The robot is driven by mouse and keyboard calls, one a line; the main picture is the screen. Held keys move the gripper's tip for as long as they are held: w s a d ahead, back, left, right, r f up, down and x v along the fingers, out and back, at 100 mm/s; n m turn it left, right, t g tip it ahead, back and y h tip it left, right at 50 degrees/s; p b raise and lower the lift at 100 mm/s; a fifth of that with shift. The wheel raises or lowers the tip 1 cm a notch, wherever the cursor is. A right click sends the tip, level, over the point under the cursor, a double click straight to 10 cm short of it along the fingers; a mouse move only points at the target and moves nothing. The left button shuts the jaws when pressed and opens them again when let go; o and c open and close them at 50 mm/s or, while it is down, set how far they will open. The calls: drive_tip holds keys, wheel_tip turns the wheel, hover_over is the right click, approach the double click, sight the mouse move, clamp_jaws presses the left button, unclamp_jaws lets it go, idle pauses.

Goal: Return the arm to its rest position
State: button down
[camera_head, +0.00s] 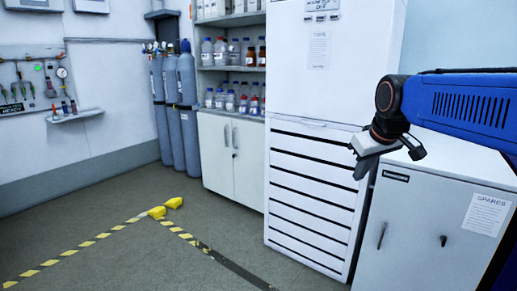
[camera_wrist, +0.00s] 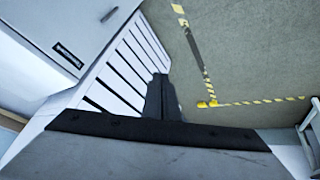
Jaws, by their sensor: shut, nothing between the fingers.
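My gripper (camera_head: 362,172) is at the right of the head view, at the end of my blue and black arm. Its fingers point down and it holds nothing. It hangs in front of the tall white cabinet with dark slots and by the left edge of the low spares cabinet's top. In the wrist view my gripper (camera_wrist: 160,84) shows as dark fingers closed together, with the slotted cabinet front and floor beyond them.
The low grey spares cabinet (camera_head: 420,235) stands under my arm. The tall white cabinet (camera_head: 305,190) is left of it. Bottle shelves (camera_head: 232,68) and grey gas cylinders (camera_head: 187,110) stand farther back. Yellow pieces (camera_head: 172,203) lie on the striped floor tape. The floor is otherwise clear.

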drive_tip(key=s+f+m, duration=0.1)
drive_tip(key=s+f, duration=0.8)
drive_tip(key=s, duration=0.3)
drive_tip(key=s+d+f+m+g, duration=0.1)
drive_tip(key=s+f+m, duration=0.1)
drive_tip(key=s+f, duration=0.7)
drive_tip(key=s, duration=0.3)
drive_tip(key=shift+s+d+m, duration=0.15)
drive_tip(key=shift+s+m, duration=0.15)
drive_tip(key=shift+s, duration=0.1)
